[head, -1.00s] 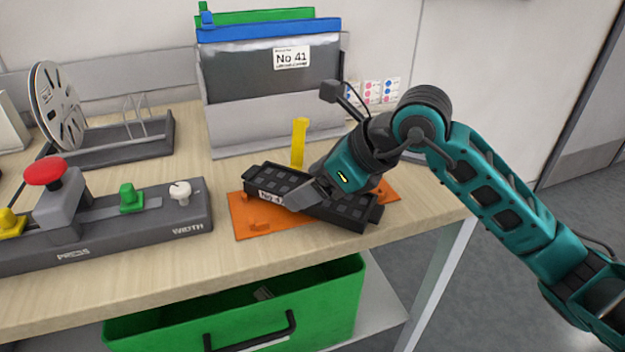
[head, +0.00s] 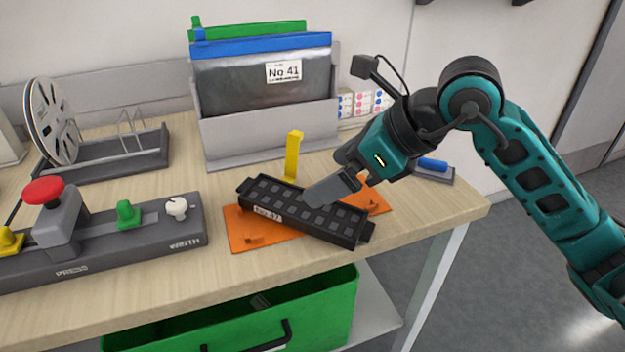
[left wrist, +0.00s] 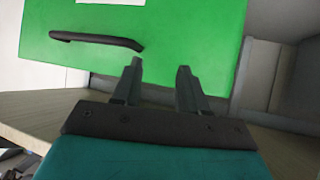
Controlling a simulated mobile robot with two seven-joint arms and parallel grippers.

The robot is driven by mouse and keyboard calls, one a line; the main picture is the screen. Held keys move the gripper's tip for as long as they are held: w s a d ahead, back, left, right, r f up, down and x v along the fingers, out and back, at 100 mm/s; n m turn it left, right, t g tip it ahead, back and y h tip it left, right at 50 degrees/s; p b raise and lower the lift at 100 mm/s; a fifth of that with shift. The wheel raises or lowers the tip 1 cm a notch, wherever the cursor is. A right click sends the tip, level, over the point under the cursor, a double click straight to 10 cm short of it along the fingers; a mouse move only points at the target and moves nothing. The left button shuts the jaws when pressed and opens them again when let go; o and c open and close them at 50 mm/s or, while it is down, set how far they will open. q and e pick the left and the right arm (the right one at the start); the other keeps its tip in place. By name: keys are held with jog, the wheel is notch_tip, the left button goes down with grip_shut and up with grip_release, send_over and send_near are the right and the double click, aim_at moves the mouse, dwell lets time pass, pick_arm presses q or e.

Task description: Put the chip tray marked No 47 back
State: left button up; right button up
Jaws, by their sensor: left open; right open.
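The black chip tray (head: 300,210), labelled No 47, sits at a slant across the orange mat (head: 248,233) near the right end of the bench. A yellow upright post (head: 293,155) stands just behind it. My left gripper is outside the head view. In the left wrist view my left gripper (left wrist: 157,85) is open and empty, in front of a green bin face (left wrist: 190,35) with a dark handle (left wrist: 97,40).
A grey file holder (head: 270,135) with a pouch marked No 41 stands behind. A control panel with a red button (head: 44,191) and a reel rack (head: 105,155) are at left. A green bin (head: 315,310) is below the bench. A blue-topped item (head: 433,164) lies at right.

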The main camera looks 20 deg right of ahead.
jog(key=v, duration=0.5)
dwell(0.5)
